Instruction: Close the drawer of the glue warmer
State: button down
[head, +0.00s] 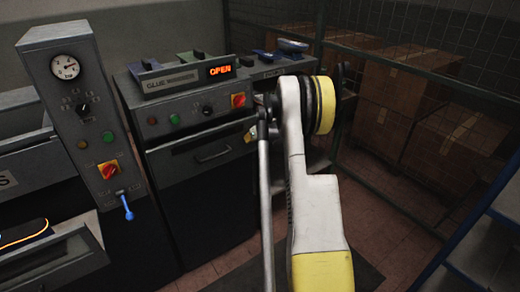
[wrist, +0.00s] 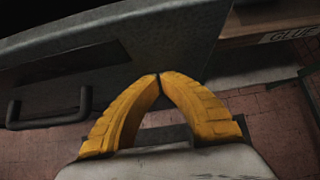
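The glue warmer (head: 185,110) stands left of my arm in the head view, with a lit red "OPEN" display (head: 220,71) on top. Its grey drawer front (head: 180,165) has a bar handle (head: 212,155) and seems to stand slightly proud of the cabinet; how far cannot be told. My gripper (head: 250,133) is at the right end of this front, mostly hidden by my arm. In the wrist view, the yellow fingers (wrist: 158,76) meet at their tips with nothing between them, in front of a grey panel. A dark handle (wrist: 45,118) is left of them. Contact cannot be told.
A press column (head: 75,110) with a gauge and blue lever is at the left. Cardboard boxes (head: 400,110) stand behind a wire fence at the right. A blue shelf (head: 480,240) is at lower right. Some tiled floor (head: 385,215) is clear.

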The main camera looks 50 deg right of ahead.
jog(key=w, duration=0.2)
jog(key=w+d, duration=0.1)
jog(key=w, duration=0.2)
jog(key=shift+d, duration=0.15)
